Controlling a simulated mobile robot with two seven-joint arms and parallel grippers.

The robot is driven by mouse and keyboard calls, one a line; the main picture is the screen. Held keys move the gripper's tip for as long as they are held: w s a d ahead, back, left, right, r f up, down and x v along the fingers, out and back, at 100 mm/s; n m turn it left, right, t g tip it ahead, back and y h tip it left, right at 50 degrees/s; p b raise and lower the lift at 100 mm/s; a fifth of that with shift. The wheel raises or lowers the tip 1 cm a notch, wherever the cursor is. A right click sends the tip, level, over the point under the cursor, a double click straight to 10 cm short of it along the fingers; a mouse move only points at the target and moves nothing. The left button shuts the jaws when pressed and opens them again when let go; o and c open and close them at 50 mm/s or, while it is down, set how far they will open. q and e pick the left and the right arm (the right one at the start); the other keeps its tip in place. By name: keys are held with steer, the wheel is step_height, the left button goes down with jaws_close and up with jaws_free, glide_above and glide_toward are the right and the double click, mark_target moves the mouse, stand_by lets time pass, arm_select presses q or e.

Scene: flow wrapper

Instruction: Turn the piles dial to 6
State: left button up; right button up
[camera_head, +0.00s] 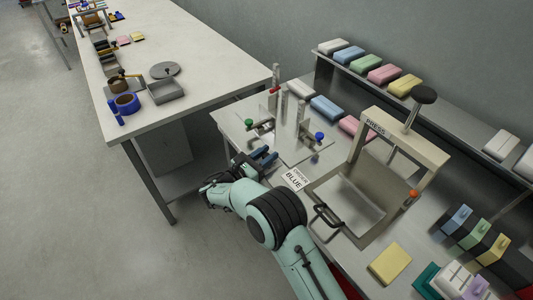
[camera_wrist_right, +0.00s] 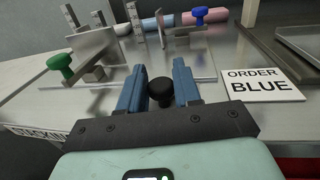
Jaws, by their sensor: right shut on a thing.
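My right gripper (camera_wrist_right: 160,88) has its two blue fingers on either side of a round black knob (camera_wrist_right: 160,93), shut on it, at the near edge of the metal table. The knob seems to be the piles dial; no numbers or pointer on it can be read. In the head view my right gripper (camera_head: 263,157) is at the table's front left, and the knob is hidden there. My left gripper is not in view.
A card reading ORDER BLUE (camera_wrist_right: 265,85) lies right of the gripper. A stacking fixture with a green knob (camera_wrist_right: 61,66) and a blue knob (camera_wrist_right: 199,14) stands behind. The press (camera_head: 375,125) and coloured blocks (camera_head: 383,74) are farther right and back.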

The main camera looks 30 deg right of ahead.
steer(key=shift+m+g+h, duration=0.3)
steer(key=shift+m+g, duration=0.5)
steer(key=shift+g, duration=0.5)
steer(key=shift+g+p, duration=0.3)
steer(key=o, duration=0.9)
steer(key=a, duration=0.9)
steer(key=s+a, duration=0.1)
steer(key=a, duration=0.3)
steer(key=shift+a, duration=0.25)
